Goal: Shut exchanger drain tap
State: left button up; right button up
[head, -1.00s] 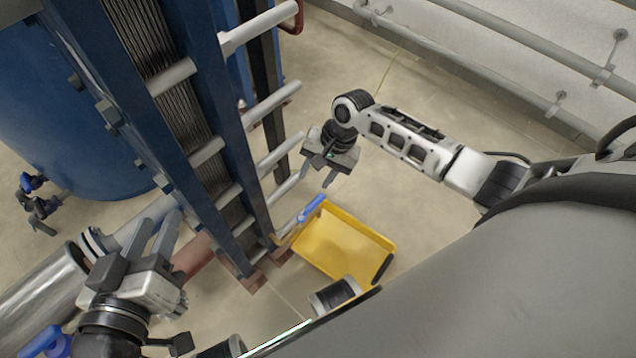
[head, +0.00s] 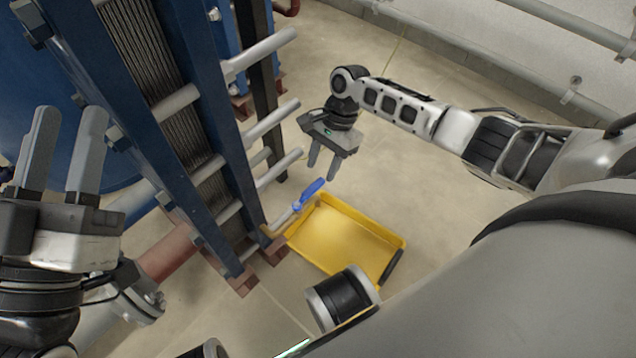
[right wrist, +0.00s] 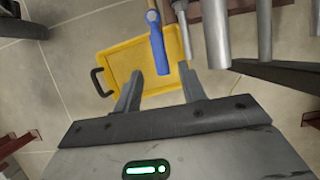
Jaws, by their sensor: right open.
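The drain tap's blue lever (head: 312,193) sits low beside the foot of the plate exchanger (head: 190,130), above the yellow tray's edge. It slants up to the right, roughly along the exchanger's rods. In the right wrist view the blue lever (right wrist: 158,45) points toward my gripper, its free end appearing between the fingertips. My right gripper (head: 322,172) is open and empty, just above the lever in the head view; I see no contact. My right gripper (right wrist: 160,76) shows both fingers apart. My left gripper (head: 69,112) is open and empty at the left. The tap body is barely visible.
A yellow tray (head: 345,240) lies on the floor below the tap. Grey rods (head: 272,122) stick out from the exchanger close to my right gripper. A red-brown pipe (head: 168,255) runs at lower left. Floor right of the tray is clear.

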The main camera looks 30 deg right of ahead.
aim_at(316, 184)
jog(key=b+x, duration=0.1)
jog(key=x, duration=0.3)
jog(key=shift+d, duration=0.1)
jog(key=shift+f+b, duration=0.1)
jog(key=shift+b, duration=0.2)
grip_shut()
pick_arm(q)
jog(key=r+m+h, duration=0.1)
jog(key=m, duration=0.1)
jog(key=s+r+m+h, duration=0.1)
jog(key=h, duration=0.1)
jog(key=r+m+h, duration=0.1)
jog(key=r+m, duration=0.1)
jog(key=shift+s+d+m+h, duration=0.1)
jog(key=shift+s+m+h, duration=0.2)
jog(key=shift+s+h, duration=0.1)
